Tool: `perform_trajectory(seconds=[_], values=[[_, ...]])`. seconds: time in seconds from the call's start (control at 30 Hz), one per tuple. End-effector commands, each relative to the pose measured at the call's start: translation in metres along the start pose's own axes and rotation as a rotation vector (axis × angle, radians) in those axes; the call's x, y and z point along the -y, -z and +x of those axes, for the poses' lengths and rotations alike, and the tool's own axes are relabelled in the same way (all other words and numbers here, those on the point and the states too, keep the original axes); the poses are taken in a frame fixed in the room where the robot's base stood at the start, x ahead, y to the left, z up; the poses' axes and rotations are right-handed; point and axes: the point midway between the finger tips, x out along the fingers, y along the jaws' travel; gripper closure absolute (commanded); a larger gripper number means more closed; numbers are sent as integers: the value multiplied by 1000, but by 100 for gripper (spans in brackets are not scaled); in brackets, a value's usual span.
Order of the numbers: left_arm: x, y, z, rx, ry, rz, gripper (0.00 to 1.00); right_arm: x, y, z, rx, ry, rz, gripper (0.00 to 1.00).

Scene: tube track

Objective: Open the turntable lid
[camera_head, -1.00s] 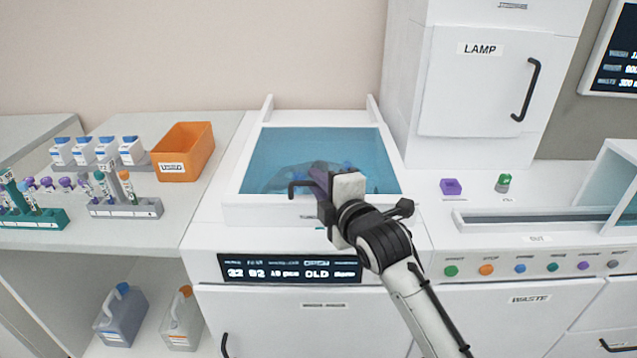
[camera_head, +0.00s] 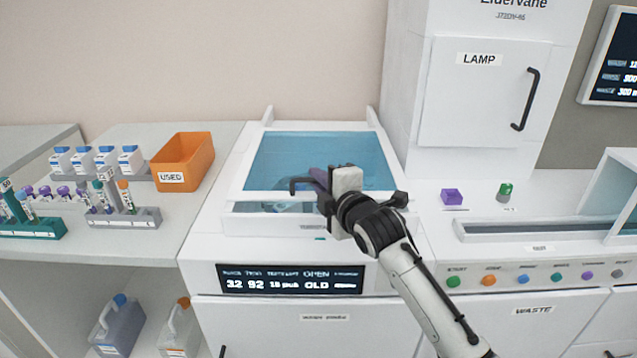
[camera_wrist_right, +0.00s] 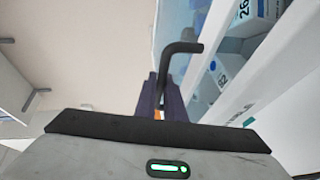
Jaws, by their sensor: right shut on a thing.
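The turntable lid (camera_head: 275,160) is a blue see-through panel in a white frame, in the middle of the head view. It is raised a little: a gap shows between its front edge and the white housing (camera_head: 250,222). My right gripper (camera_head: 316,180) is shut on the black lid handle (camera_head: 297,183) at the lid's front edge. In the right wrist view the handle (camera_wrist_right: 182,48) passes between the dark fingers (camera_wrist_right: 163,98). The turntable inside is mostly hidden by the gripper and lid frame. My left gripper is not in view.
A white lamp cabinet (camera_head: 480,100) stands close at the right of the lid. An orange bin (camera_head: 183,160), tube racks (camera_head: 125,217) and white bottles are on the left bench. A purple block (camera_head: 452,197) and a green-capped item (camera_head: 505,191) sit at the right.

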Motion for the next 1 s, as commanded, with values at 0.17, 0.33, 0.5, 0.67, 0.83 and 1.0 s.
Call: perform_trajectory(seconds=[0.17,0.33,0.5,0.67,0.83,1.0], values=[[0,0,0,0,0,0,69,1,0,0,0,1,1,72],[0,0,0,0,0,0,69,0,0,0,1,1,1,72],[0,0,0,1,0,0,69,0,0,-2,1,1,0,72],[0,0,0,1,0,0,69,1,-1,-17,1,0,-1,72],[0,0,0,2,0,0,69,1,-1,-46,1,0,-2,72],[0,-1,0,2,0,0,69,1,-1,-74,1,0,-2,72]])
